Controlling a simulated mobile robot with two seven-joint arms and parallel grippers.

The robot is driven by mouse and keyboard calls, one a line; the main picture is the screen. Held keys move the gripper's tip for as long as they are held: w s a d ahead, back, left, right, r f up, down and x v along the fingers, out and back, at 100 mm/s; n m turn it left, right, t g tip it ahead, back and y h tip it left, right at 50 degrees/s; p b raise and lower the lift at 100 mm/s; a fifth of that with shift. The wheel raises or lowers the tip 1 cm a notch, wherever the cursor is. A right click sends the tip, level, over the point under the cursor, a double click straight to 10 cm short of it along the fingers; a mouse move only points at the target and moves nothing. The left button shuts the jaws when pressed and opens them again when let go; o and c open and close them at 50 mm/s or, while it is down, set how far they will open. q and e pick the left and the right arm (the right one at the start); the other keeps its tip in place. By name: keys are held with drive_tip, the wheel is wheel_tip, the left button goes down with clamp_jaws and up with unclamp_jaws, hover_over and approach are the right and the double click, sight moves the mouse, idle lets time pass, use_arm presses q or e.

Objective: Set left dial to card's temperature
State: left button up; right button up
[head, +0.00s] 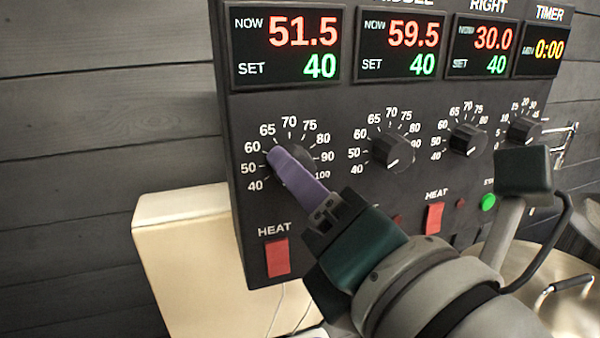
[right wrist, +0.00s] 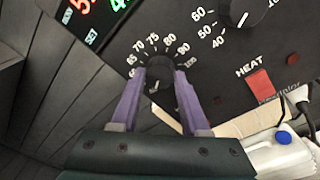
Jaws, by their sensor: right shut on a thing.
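The left dial (head: 301,157) is a dark round knob on the black control panel, with a printed scale from 40 to 100. My right gripper (head: 281,156) is at this dial, its purple fingers partly covering it in the head view. In the right wrist view the two fingers stand on either side of the left dial (right wrist: 158,73), shut on it. The left display (head: 287,47) reads NOW 51.5 in red and SET 40 in green. A white pointer mark shows low on the dial in the wrist view. No card is in view. My left gripper is not in view.
The middle dial (head: 393,150), right dial (head: 468,140) and timer dial (head: 523,131) sit to the right. The middle display (head: 401,48) and right display (head: 482,47) both read SET 40. A red heat switch (head: 278,257) is below the left dial. A metal vessel (head: 575,305) stands lower right.

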clamp_jaws()
drive_tip(key=shift+m, duration=0.4)
drive_tip(key=m+b, duration=0.2)
drive_tip(key=m, duration=0.7)
drive_tip(key=m+t+h+b, duration=0.1)
drive_tip(key=m+b, duration=0.2)
drive_tip(key=m, duration=0.6)
drive_tip(key=shift+a+r, duration=0.1)
idle(0.4)
